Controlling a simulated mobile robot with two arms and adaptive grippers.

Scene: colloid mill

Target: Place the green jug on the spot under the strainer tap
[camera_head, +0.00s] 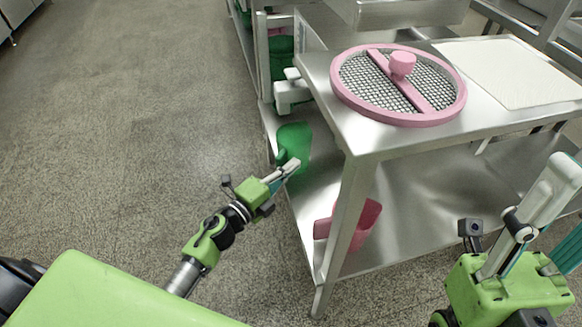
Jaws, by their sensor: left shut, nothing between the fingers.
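The green jug (296,142) stands upright on the lower metal shelf (325,185), near its left edge. The white tap (291,92) is above it, on the left side of the steel table. The jug looks to be below the tap, but I cannot tell whether it is exactly on the spot; no marking shows. My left gripper (294,166) is shut and empty, its fingertips right at the jug's lower front; contact cannot be told. My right gripper (562,212) is at the lower right, partly cut off, with its fingers apart and nothing seen between them.
A pink jug (360,225) stands on the lower shelf behind the front table leg (345,220). A pink-rimmed mesh strainer (452,102) and a white mat (510,72) lie on the tabletop. Another green container (281,55) is further back. The floor at left is clear.

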